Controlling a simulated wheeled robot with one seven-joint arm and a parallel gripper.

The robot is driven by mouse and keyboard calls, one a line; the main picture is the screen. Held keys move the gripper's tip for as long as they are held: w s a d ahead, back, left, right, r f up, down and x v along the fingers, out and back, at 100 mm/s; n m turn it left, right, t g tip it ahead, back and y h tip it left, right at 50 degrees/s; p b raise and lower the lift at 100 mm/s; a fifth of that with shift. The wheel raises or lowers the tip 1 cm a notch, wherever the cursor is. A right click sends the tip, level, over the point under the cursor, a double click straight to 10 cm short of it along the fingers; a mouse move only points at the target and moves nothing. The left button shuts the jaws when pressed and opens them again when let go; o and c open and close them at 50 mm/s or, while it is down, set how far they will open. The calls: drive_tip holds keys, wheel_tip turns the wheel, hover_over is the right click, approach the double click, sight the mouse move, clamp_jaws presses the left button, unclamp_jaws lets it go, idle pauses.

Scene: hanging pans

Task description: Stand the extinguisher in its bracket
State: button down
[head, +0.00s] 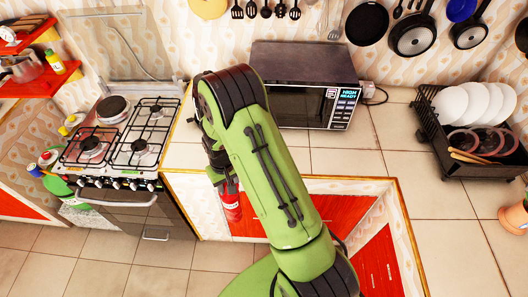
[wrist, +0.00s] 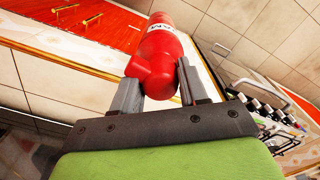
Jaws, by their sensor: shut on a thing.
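The red extinguisher (head: 232,208) hangs below my arm in the head view, in front of the counter's edge; my arm hides part of it. My gripper (head: 225,185) is around it there. In the wrist view my gripper (wrist: 162,88) is shut on the extinguisher (wrist: 162,48), with one grey finger on each side of its red body. A white label band shows towards its far end. I cannot make out the bracket in either view.
The stove (head: 120,140) stands left of the extinguisher. A microwave (head: 305,95) sits on the counter (head: 345,163) behind my arm. A black dish rack (head: 475,170) with plates is at the right. Tiled floor (head: 150,252) lies open in front of the stove.

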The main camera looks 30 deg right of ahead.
sight(231, 201)
drive_tip(key=shift+f+b, duration=0.3)
drive_tip(key=shift+b, duration=0.05)
wheel_tip(231, 201, down, 8)
drive_tip(key=b, duration=0.7)
drive_tip(key=shift+r+b, duration=0.1)
drive_tip(key=shift+b, duration=0.3)
wheel_tip(231, 201, up, 4)
drive_tip(key=p, duration=0.4)
drive_tip(key=shift+r, duration=0.2)
drive_tip(key=shift+f, duration=0.25)
